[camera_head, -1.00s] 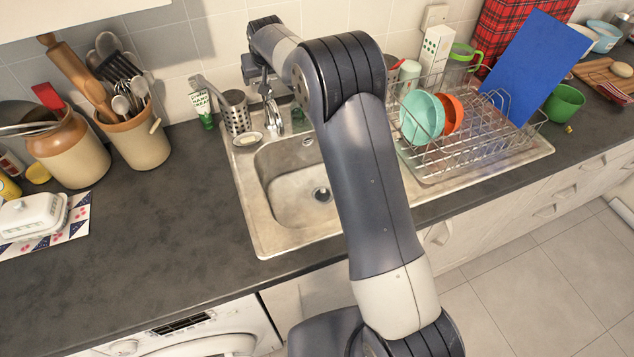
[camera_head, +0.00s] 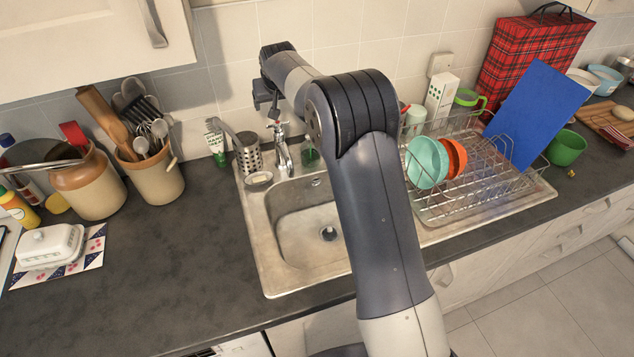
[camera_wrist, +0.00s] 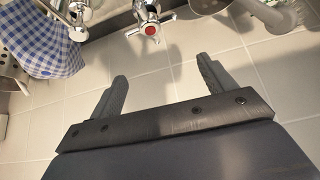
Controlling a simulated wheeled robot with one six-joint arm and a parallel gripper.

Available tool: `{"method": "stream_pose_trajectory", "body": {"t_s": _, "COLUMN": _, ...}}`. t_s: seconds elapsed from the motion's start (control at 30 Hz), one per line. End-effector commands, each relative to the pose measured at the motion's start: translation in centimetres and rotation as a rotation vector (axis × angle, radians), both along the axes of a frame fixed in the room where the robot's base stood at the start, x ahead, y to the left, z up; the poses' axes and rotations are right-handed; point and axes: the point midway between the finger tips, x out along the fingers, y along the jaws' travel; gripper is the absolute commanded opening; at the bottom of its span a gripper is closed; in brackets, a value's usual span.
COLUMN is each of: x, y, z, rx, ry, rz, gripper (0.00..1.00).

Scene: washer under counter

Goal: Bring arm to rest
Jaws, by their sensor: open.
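My arm rises from the bottom of the head view and bends at an elbow above the right part of the sink. Its far end reaches back towards the tiled wall, over the tap. My gripper (camera_wrist: 162,85) is open and empty in the wrist view, its two fingers spread wide in front of the wall tiles. In the head view the gripper end (camera_head: 268,98) is small and its fingers are hard to make out. A tap handle with a red centre (camera_wrist: 152,30) shows beyond the fingers in the wrist view, apart from them.
The steel sink (camera_head: 275,282) lies below my arm. A wire dish rack (camera_head: 480,208) with bowls and a blue board (camera_head: 540,112) stands to the right. Utensil crocks (camera_head: 150,180) and a white butter dish (camera_head: 50,245) stand left. The counter (camera_head: 185,255) between is clear.

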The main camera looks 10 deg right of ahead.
Motion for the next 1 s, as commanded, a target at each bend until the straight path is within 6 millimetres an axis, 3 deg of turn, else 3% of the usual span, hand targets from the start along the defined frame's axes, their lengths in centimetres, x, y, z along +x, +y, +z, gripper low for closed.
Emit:
{"method": "stream_pose_trajectory", "body": {"t_s": 0.6, "x": 0.0, "y": 0.0, "z": -8.6, "rx": 0.000, "ry": 0.002, "rz": 0.000, "gripper": 0.78}}
{"method": "stream_pose_trajectory", "body": {"t_s": 1.0, "x": 0.0, "y": 0.0, "z": -7.9, "rx": 0.001, "ry": 0.002, "rz": 0.085, "gripper": 0.78}}
